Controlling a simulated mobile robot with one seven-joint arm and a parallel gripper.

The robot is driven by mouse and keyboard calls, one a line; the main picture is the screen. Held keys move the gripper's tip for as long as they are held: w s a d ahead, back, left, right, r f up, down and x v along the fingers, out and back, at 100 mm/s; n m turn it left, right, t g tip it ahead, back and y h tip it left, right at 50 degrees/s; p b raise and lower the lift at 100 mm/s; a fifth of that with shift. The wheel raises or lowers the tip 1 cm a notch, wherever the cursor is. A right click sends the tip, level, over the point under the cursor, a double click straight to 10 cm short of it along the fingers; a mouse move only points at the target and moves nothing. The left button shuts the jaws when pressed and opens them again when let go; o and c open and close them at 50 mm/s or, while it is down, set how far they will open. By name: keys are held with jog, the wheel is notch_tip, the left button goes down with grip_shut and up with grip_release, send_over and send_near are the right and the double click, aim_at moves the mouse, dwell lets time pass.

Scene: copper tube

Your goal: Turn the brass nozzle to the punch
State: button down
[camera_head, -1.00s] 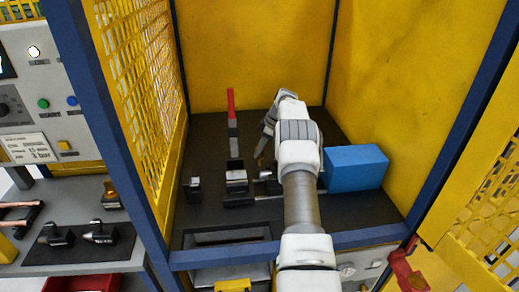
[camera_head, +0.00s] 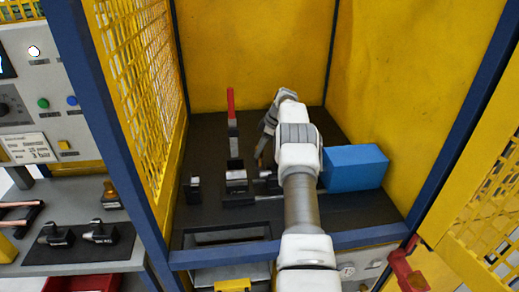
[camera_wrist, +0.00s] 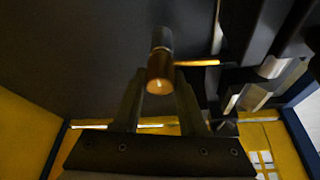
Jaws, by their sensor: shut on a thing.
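In the wrist view, the brass nozzle (camera_wrist: 160,72) is a short copper-coloured cylinder with a darker far end. It stands between the fingertips of my gripper (camera_wrist: 159,88), which is shut on it. In the head view my gripper (camera_head: 264,150) is inside the yellow cell, just right of the clamp fixture; its fingertips are partly hidden by my wrist, and I cannot make out the nozzle clearly there. A dark fixture block (camera_head: 236,180) with a bright metal top stands left of it, below a red-handled clamp (camera_head: 231,100). I cannot tell which part is the punch.
A blue box (camera_head: 355,168) stands close to the right of my arm. A small dark block (camera_head: 195,186) is at the left. A thin orange rod (camera_wrist: 198,63) lies near the nozzle in the wrist view. Yellow walls and blue posts enclose the cell.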

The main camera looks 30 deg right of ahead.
jog(key=shift+n, duration=0.5)
jog(key=shift+c, duration=2.2)
grip_release()
jog(key=p+v, duration=0.9)
jog(key=v, duration=0.8)
jog(key=shift+d+r, duration=0.2)
